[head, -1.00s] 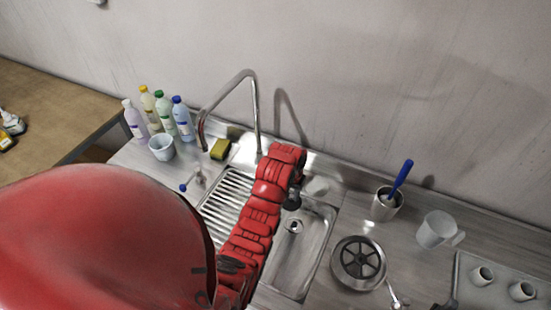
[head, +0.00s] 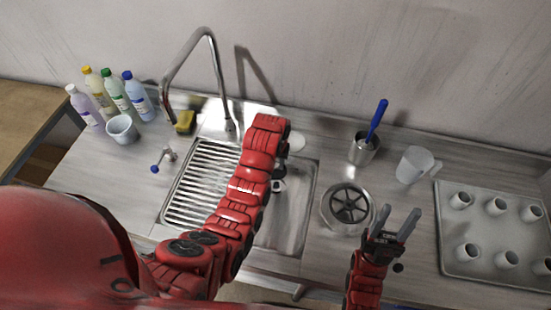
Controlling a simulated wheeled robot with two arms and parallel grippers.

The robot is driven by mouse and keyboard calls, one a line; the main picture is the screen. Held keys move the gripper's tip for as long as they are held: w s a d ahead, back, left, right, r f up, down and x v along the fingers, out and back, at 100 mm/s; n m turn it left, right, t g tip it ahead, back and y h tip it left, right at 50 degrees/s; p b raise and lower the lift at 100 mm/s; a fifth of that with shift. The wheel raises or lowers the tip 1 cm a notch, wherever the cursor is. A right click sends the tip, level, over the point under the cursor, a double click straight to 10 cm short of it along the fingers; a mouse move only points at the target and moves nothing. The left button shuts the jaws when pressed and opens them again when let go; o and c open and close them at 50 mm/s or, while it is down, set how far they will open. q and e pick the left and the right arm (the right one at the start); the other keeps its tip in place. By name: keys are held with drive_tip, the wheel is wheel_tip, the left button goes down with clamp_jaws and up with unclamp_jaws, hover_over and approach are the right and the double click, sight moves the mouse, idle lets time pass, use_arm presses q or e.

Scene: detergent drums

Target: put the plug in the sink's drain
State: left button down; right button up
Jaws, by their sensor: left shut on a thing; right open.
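The steel sink (head: 297,225) has a ribbed drainboard on its left and a basin on its right. My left arm reaches across it. My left gripper (head: 279,176) points down into the basin and is mostly hidden behind my arm; only a dark part shows. It is shut on a small dark piece, seemingly the plug (head: 279,187), at the drain area. The drain is not clearly visible, and I cannot tell whether the plug touches it. My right gripper (head: 401,214) is open and empty, over the counter right of the sink.
A tall faucet (head: 209,35) stands behind the sink. Bottles (head: 112,90), a tumbler (head: 122,130) and a sponge (head: 185,122) are left.

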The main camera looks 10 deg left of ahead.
use_arm(q)
drive_tip(key=shift+f+b, duration=1.25)
drive_tip(key=shift+f, duration=3.15)
drive_tip(key=shift+f+b, duration=0.65)
drive_tip(key=shift+f, duration=0.35)
drive_tip(key=c, duration=0.6)
unclamp_jaws()
drive_tip(key=shift+o, duration=0.2)
